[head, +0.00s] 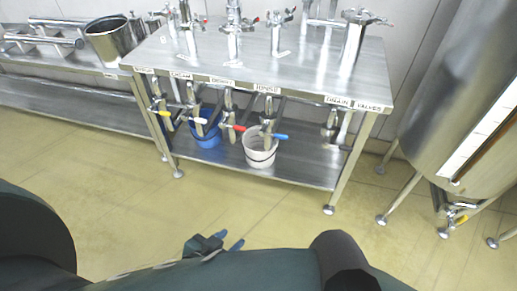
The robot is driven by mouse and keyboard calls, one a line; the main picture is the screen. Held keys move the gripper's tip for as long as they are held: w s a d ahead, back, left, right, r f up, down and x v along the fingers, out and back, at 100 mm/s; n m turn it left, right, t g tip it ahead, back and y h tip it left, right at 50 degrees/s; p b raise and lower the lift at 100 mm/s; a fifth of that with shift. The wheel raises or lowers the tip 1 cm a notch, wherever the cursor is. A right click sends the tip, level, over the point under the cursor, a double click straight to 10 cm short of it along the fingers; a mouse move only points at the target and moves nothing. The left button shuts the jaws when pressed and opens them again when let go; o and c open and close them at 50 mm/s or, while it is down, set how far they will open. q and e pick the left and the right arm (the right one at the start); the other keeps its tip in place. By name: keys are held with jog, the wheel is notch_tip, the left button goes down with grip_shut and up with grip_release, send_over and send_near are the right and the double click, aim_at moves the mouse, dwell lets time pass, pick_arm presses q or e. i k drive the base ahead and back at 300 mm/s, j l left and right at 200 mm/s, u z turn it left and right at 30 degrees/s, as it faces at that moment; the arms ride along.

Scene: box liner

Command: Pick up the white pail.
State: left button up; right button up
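The white pail (260,149) stands on the lower shelf (305,168) of the steel table, near the shelf's front edge. Valve parts hang in front of and above its rim and hide some of it. My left gripper (229,240) is low in the head view, nearer to me than the table and well apart from the pail. Its two fingers show a gap with nothing between them. My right gripper is not in view.
A blue pail (207,129) stands left of the white pail on the same shelf. Pipes and coloured valve handles (280,136) hang under the tabletop (220,66). A steel tank (450,110) stands at the right. The yellow floor (290,215) before the table is clear.

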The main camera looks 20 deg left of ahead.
aim_at(256, 156)
jog(key=i+l, duration=0.15)
jog(key=l, duration=0.25)
jog(key=i+l, duration=0.1)
jog(key=l, duration=0.25)
jog(key=i+l+u, duration=0.1)
jog(key=l, duration=0.3)
jog(key=i+l, duration=0.2)
jog(key=l, duration=0.2)
jog(key=i+l, duration=0.1)
jog(key=l, duration=0.3)
